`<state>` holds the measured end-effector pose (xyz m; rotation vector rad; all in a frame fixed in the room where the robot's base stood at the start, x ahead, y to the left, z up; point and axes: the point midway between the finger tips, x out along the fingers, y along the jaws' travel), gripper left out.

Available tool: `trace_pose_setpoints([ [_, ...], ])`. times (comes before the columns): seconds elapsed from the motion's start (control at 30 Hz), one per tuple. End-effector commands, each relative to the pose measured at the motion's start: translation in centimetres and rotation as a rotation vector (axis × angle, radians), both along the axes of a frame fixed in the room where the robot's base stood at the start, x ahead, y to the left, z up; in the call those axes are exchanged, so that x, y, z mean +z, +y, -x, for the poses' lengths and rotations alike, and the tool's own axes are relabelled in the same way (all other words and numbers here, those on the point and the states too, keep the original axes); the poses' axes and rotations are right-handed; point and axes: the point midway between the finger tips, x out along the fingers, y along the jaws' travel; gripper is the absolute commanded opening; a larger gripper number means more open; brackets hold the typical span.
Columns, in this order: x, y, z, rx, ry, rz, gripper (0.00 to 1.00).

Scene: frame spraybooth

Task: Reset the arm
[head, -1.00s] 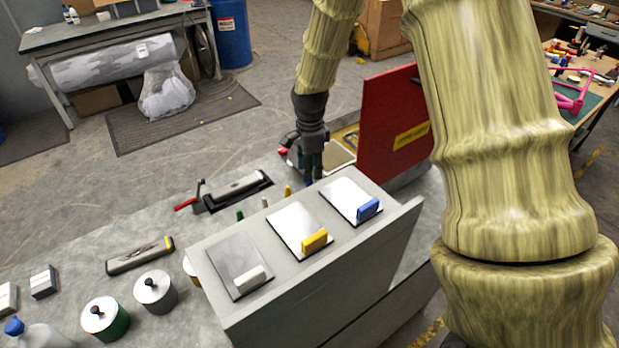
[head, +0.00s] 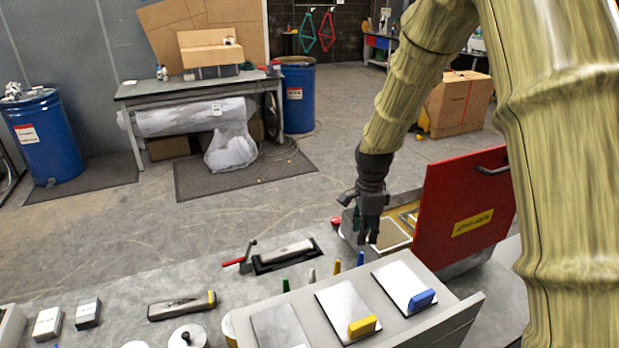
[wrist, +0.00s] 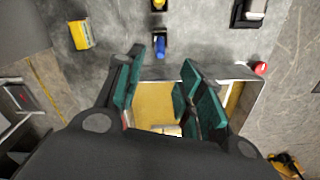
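My gripper (head: 368,226) points down over the open box beside the red lid (head: 468,210). In the wrist view my gripper (wrist: 160,92) has its teal finger pads well apart, with nothing held between the tips. Beneath and between the fingers is the yellow interior of the box (wrist: 153,98). A small pale piece shows low between the fingers, partly hidden by the gripper body. My arm bends down from the upper right of the head view.
A grey sloped stand (head: 463,312) holds panels with a yellow block (head: 362,326) and a blue block (head: 421,300). A red-handled clamp device (head: 282,255) lies on the grey bench. Blue barrels and a side table stand behind, with open floor between.

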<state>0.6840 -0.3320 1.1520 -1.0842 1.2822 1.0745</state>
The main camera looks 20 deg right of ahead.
Motion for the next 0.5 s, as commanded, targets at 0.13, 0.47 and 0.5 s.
trace_pose_setpoints([
  [0.13, -1.8, 0.0, 0.1, -0.001, 0.004, -0.002, 0.38],
  [0.47, -6.7, 0.0, 0.1, 0.001, 0.003, -0.001, 0.38],
  [0.5, -7.3, 0.0, 0.1, 0.000, 0.004, -0.002, 0.38],
])
